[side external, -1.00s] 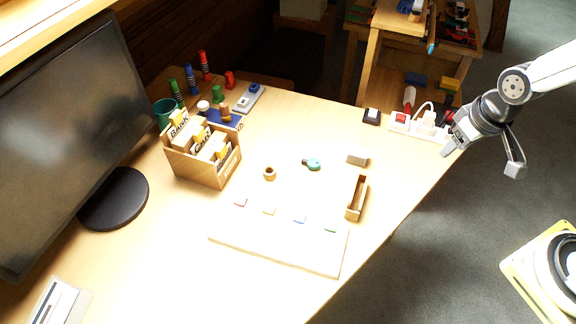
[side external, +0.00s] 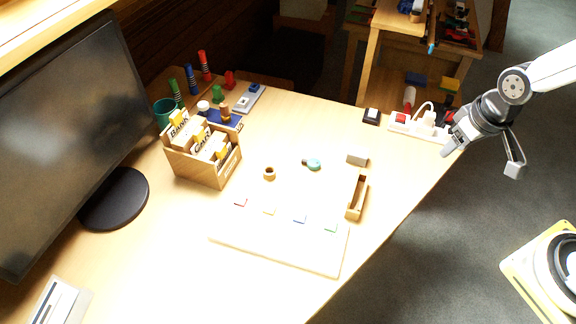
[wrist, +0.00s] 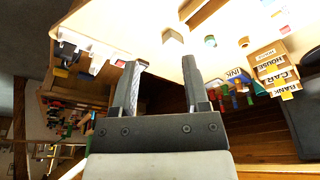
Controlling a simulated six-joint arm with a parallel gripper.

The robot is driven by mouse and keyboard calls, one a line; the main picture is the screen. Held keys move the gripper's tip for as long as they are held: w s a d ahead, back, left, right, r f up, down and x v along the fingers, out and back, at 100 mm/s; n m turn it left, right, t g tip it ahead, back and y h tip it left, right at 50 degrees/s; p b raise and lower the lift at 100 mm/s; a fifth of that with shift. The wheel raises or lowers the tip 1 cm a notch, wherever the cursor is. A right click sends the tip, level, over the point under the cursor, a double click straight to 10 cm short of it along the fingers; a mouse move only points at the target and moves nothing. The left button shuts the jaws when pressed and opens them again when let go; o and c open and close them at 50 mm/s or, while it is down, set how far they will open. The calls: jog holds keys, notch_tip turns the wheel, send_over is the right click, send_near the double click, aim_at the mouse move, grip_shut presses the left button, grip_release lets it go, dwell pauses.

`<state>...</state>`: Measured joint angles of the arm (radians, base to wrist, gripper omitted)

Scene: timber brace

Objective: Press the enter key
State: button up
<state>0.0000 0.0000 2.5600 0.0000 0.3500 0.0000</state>
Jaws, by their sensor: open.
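A small dark block with a pale top (side external: 371,116), which looks like a single key, sits near the far right edge of the desk in the side view. I cannot read a label on it, so I cannot tell if it is the enter key. My gripper (side external: 482,160) hangs just past the desk's right edge, to the right of and apart from the block. In the wrist view my gripper (wrist: 163,75) is open, with nothing between its two fingers.
A power strip (side external: 418,127) with a plug lies between the block and my gripper. A grey block (side external: 357,159), a wooden tray (side external: 357,197) and a white board (side external: 280,245) lie on the desk. A card box (side external: 202,160) and monitor (side external: 70,140) stand at left.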

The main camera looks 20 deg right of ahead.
jog(key=shift+c, duration=0.2)
grip_shut()
dwell(1.4)
